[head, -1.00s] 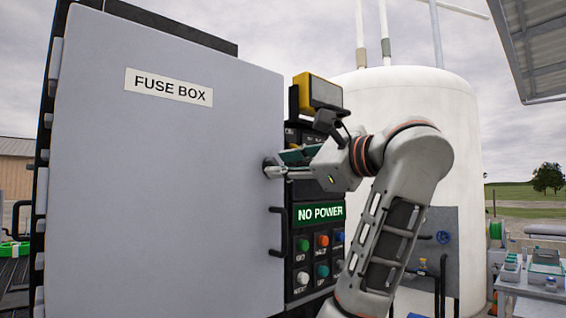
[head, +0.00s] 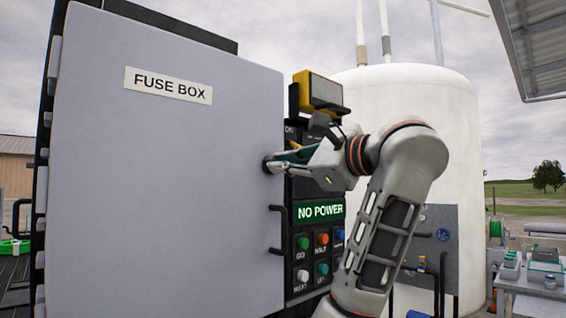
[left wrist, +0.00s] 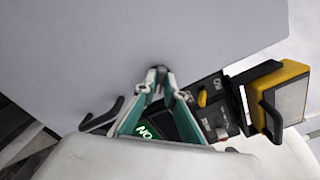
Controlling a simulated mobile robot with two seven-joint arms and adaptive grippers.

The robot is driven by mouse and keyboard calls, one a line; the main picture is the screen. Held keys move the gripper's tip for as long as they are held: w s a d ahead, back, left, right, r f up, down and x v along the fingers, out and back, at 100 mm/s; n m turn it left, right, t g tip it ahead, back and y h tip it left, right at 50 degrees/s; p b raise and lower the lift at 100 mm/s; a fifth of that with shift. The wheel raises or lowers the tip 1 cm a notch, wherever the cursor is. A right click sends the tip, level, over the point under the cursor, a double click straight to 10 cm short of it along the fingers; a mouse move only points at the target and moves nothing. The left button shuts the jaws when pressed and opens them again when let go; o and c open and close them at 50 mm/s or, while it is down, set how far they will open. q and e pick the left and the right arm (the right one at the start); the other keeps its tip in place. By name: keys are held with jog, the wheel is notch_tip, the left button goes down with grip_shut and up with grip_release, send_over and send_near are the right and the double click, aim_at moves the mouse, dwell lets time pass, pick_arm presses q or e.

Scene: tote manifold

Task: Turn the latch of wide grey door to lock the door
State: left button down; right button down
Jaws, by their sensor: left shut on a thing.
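The wide grey door (head: 165,190), labelled FUSE BOX, fills the left half of the head view and stands flat over the box front. Its latch (left wrist: 160,70) is a small dark piece at the door's right edge, mostly hidden by the fingers. My left gripper (head: 270,165) is at that edge, above the black door handle (head: 278,230), with its fingers shut on the latch. In the left wrist view the teal-lined fingertips (left wrist: 156,75) close around it at the grey door's edge (left wrist: 170,40). My right gripper is not in view.
Beside the door is a black panel with a NO POWER sign (head: 320,210) and several coloured buttons (head: 322,240). A yellow device (head: 320,93) sits above my left gripper. A white tank (head: 440,150) stands behind my arm.

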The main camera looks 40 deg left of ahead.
pick_arm(q)
jog(key=shift+f+n, duration=0.15)
jog(key=shift+n, duration=4.05)
jog(key=c, duration=2.1)
grip_release()
jog(key=shift+d, duration=0.1)
jog(key=s+d, duration=0.1)
jog(key=d, duration=1)
jog(key=shift+d, duration=0.4)
